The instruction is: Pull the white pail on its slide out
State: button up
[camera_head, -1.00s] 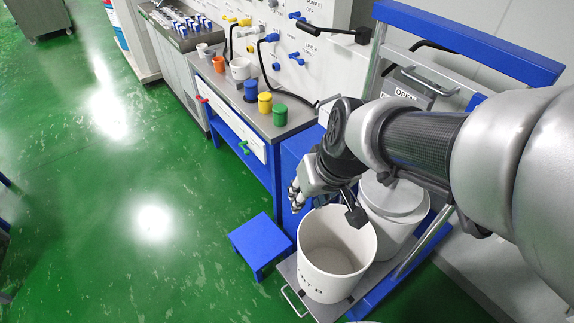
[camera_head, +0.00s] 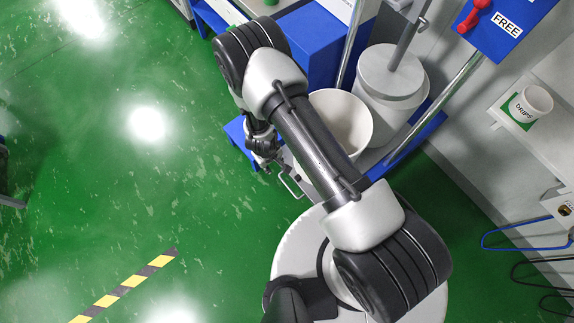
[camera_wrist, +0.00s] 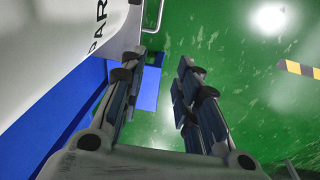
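The white pail (camera_head: 348,112) stands beside a lidded white drum, partly hidden behind my arm in the head view. A white curved wall with dark letters, seemingly the pail (camera_wrist: 60,35), fills the upper left of the wrist view. The slide's thin metal handle (camera_head: 291,184) sticks out at the front; in the wrist view the handle (camera_wrist: 153,18) is at the top, beyond my fingertips. My gripper (camera_head: 266,158) is beside the handle, apart from it. In the wrist view my gripper (camera_wrist: 161,62) is open, with nothing between its fingers.
The lidded drum (camera_head: 390,80) stands right of the pail, by a metal rail. A low blue step (camera_head: 237,131) is left of my gripper; the step also shows in the wrist view (camera_wrist: 149,90). Green floor (camera_head: 90,190) lies clear to the left.

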jog(key=h, duration=0.1)
send_over(288, 187)
jog(key=s+a, duration=0.2)
jog(key=a, duration=0.1)
notch_tip(288, 187, down, 6)
jog(key=shift+n, duration=0.3)
jog(key=d+f+b, duration=0.1)
jog(key=f+b, duration=0.1)
jog(key=f, duration=0.3)
jog(key=w+f+b, duration=0.1)
jog(key=f+b, duration=0.1)
jog(key=f, duration=0.4)
jog(key=d+f+b, duration=0.1)
jog(key=f+b, duration=0.1)
jog(key=f, duration=0.4)
jog(key=shift+w+d+b, duration=0.3)
jog(key=shift+w+b, duration=0.1)
jog(key=shift+c, duration=0.2)
grip_shut()
